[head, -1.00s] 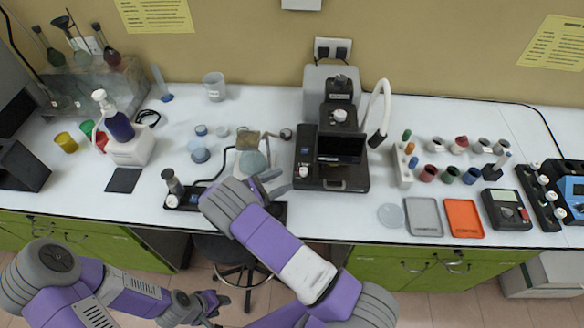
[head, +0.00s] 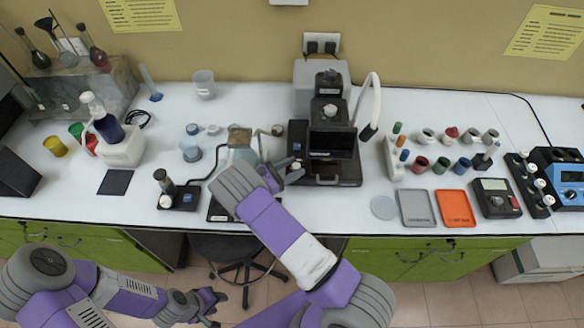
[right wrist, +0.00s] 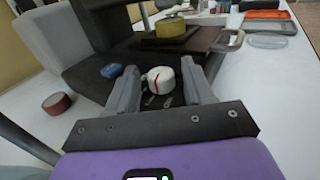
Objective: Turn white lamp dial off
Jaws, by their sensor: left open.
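The white lamp dial (right wrist: 160,80), a round knob with a red line, is on the front left of the black device's base (head: 338,177). In the right wrist view it sits between my right gripper's fingertips (right wrist: 162,92). In the head view my right gripper (head: 287,177) is at the device's front left corner, its fingers pointing at the dial, which is mostly hidden there. The fingers are apart; I cannot tell whether they touch the dial. My left gripper (head: 211,303) is open and empty, low in front of the bench.
A blue button (right wrist: 112,71) is left of the dial. A flask (head: 241,147) stands behind my right wrist and a small black burner-like device (head: 178,196) to its left. A grey tray (head: 416,208) and an orange tray (head: 456,208) lie to the right.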

